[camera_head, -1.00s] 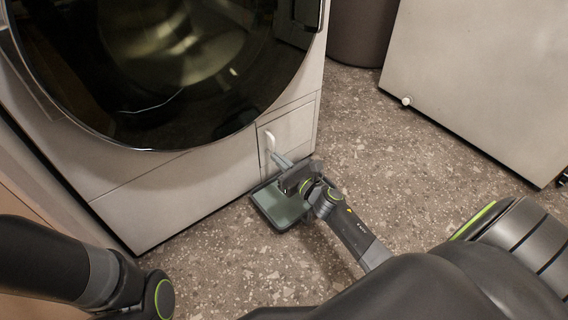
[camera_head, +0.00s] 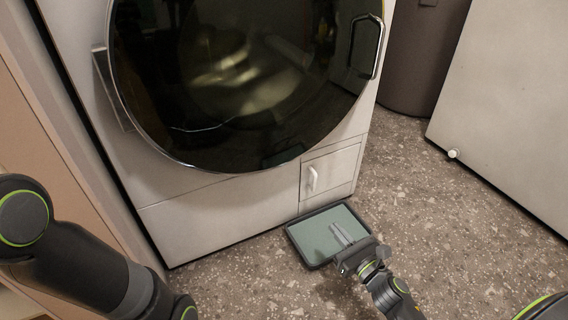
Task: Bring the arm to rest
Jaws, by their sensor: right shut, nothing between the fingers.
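My right gripper (camera_head: 341,236) is shut and empty. It shows over a shallow tray (camera_head: 299,246) with a pale green inside and a dark rim, which lies on the floor in front of the washer. I cannot tell how high the gripper is above the tray. My right arm comes up from the bottom right. My left arm shows at the lower left, bent, and its gripper is out of the frame.
The white washer (camera_head: 190,212) has a round dark glass door (camera_head: 235,90), which looks closed. A small panel (camera_head: 332,172) with a white handle sits low on its front. A dark bin (camera_head: 425,50) and a pale panel (camera_head: 510,110) stand right. Speckled floor lies open between.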

